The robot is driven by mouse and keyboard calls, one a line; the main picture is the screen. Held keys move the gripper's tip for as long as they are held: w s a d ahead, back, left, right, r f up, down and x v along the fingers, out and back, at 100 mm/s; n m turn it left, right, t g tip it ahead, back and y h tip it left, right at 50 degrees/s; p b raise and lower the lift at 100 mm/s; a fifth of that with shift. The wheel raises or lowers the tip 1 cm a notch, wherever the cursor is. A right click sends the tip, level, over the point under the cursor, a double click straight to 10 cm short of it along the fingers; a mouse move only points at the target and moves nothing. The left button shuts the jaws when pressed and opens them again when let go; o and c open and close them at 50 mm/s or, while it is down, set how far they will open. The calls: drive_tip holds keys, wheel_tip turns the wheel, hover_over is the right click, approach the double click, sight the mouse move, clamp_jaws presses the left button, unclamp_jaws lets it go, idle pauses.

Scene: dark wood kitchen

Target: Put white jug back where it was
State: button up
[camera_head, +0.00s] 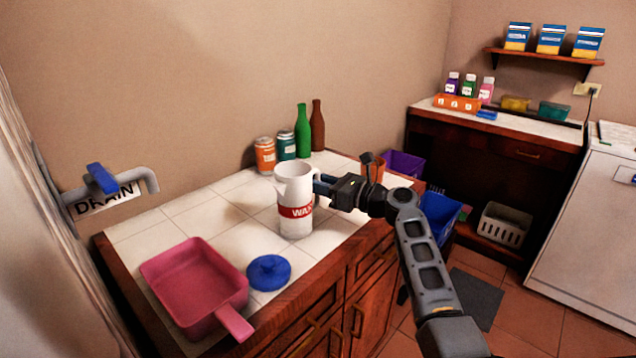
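The white jug (294,193), with a red label band, stands upright on the white tiled counter (219,210), or just above it; I cannot tell which. Its mouth is open at the top. My gripper (322,186) is at the jug's right side, where a handle would be. The fingertips are partly hidden by the jug and the gripper body, so I cannot see whether they are closed on it.
A pink pan (190,280) and a blue lid (268,272) lie at the counter's front left. Two cans (265,155) and two bottles (303,132) stand at the back. An orange container (373,168) is behind my gripper. Free tiles lie left of the jug.

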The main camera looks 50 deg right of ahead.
drive_tip(key=o, duration=0.3)
drive_tip(key=shift+s+r, duration=0.15)
drive_tip(key=v, duration=1.1)
drive_tip(key=shift+s+b, duration=0.3)
drive_tip(key=shift+s, duration=0.1)
drive_tip(key=shift+d, duration=0.15)
